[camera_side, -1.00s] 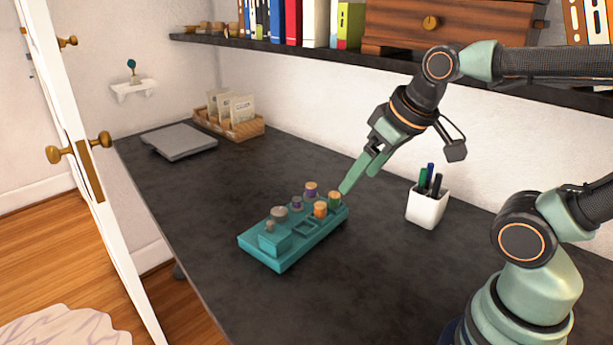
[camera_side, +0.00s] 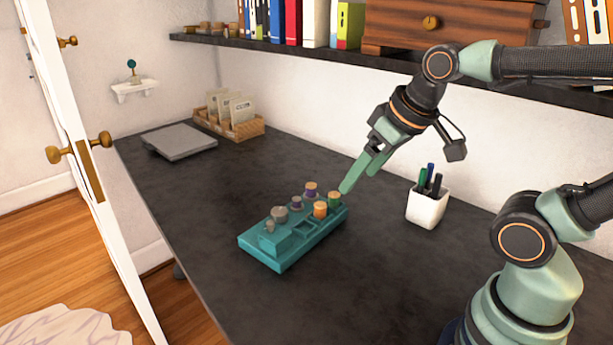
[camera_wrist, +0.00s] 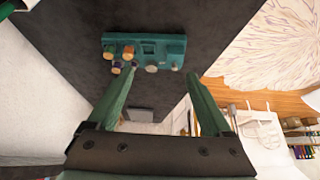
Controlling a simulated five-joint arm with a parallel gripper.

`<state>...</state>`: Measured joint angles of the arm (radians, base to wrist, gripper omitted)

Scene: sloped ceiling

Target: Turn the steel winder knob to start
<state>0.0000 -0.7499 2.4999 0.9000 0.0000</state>
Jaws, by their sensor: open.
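A teal winder base (camera_side: 285,257) with a raised block at its near-left end lies on the dark desk. A small grey knob (camera_side: 270,226) stands on that block, and a wider grey round piece (camera_side: 280,214) is just behind it. I cannot tell for sure which one is the steel winder knob. Orange-topped and purple spools (camera_side: 320,209) stand toward the right end, around a square recess. My gripper (camera_side: 358,180) is open and empty above the base's far-right end, apart from both grey pieces. In the wrist view the base (camera_wrist: 180,45) lies beyond my open fingers (camera_wrist: 158,77).
A white pen cup (camera_side: 427,207) stands right of the base. A flat grey slab (camera_side: 180,141) and a wooden card box (camera_side: 240,130) are at the back left. A dark shelf (camera_side: 300,52) runs along the wall above. The desk in front of the base is clear.

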